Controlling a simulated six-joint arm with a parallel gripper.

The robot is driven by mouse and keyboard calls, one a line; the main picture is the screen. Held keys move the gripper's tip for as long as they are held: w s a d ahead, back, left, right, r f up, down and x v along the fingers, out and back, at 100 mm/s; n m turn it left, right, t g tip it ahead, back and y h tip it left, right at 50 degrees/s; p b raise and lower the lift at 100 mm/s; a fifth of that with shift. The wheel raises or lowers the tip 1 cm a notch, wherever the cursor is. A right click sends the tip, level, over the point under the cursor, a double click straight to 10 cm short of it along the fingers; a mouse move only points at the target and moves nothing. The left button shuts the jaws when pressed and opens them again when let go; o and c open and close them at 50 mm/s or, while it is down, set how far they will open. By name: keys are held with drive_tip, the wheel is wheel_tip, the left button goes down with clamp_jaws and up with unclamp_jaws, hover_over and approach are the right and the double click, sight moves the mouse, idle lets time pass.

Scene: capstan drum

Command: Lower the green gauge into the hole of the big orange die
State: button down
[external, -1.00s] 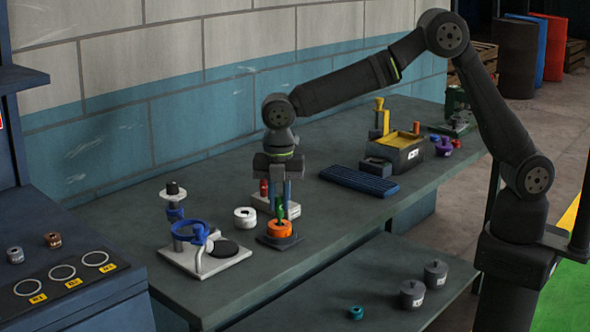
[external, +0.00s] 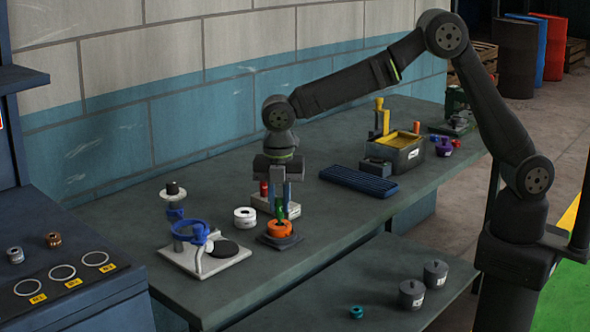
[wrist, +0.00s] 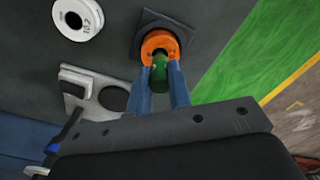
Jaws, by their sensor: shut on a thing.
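The big orange die (external: 279,229) sits on a dark square base (external: 266,240) on the bench; it also shows in the wrist view (wrist: 152,42). My gripper (external: 280,203) points straight down above the die, its two blue fingers shut on the green gauge (external: 282,211). In the wrist view the green gauge (wrist: 160,72) stands between the fingertips, its far end over the middle of the orange ring. The gauge's lower end overlaps the die's opening; how deep it sits in the hole I cannot tell.
A white ring (external: 245,217) lies left of the die. A white stand with a blue ring (external: 191,231) is further left. A blue rack (external: 358,181) and a grey box (external: 398,152) stand to the right. The bench front right of the die is clear.

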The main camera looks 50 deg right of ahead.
drive_tip(key=shift+f, duration=0.95)
idle(3.5)
drive_tip(key=c, duration=1.3)
unclamp_jaws()
drive_tip(key=shift+o, duration=0.2)
wheel_tip(320, 180, up, 17)
drive_tip(key=shift+r, duration=0.2)
drive_tip(key=shift+f, duration=0.15)
wheel_tip(320, 180, down, 17)
drive_tip(key=shift+f, duration=0.1)
